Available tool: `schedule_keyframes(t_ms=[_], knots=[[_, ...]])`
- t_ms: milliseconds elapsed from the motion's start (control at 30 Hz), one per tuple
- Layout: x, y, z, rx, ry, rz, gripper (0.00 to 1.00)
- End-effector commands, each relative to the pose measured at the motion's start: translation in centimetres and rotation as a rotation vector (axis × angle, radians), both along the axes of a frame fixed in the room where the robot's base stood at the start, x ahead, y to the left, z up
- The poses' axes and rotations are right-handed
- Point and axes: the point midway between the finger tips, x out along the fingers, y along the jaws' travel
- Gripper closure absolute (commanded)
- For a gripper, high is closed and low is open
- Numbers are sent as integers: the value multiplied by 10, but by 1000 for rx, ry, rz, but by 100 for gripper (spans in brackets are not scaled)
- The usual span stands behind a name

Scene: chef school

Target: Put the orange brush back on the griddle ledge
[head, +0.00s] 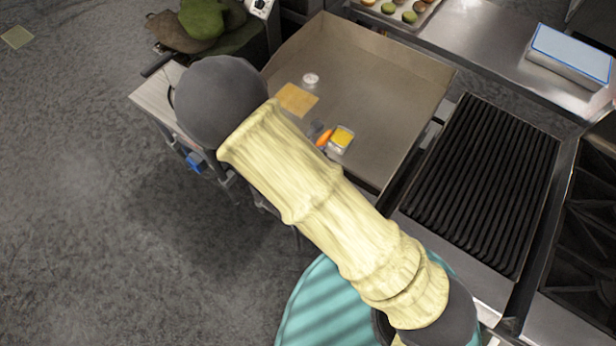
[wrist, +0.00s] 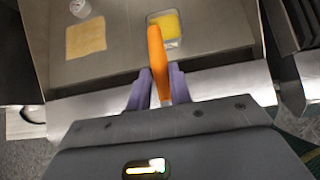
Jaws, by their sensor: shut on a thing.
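The orange brush (wrist: 157,62) is between the two purple fingers of my gripper (wrist: 158,88) in the wrist view, and the gripper is shut on it. Its far end points toward a small clear container of yellow stuff (wrist: 174,25) and overlaps it in the picture. In the head view a bit of the orange brush (head: 324,138) shows beside the yellow container (head: 341,138); my arm hides most of the gripper. The griddle (head: 370,85) is a wide flat plate with raised sides. Its metal front ledge (wrist: 225,85) lies under and beside the fingers.
A tan square sheet (head: 297,99) and a small white round item (head: 311,79) lie on the griddle. A black ribbed grill (head: 485,180) is to the right. A tray of round items (head: 400,12) stands at the back. Open floor lies left.

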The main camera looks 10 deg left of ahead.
Motion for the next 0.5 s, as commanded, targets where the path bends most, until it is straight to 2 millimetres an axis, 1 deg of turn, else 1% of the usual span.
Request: schedule_keyframes(t_ms=[267, 367, 500], knots=[[0, -1, -2, -3, -1, -2, 100], [1, -2, -10, -5, -1, -3, 100], [1, -3, -30, -7, 0, -4, 100]])
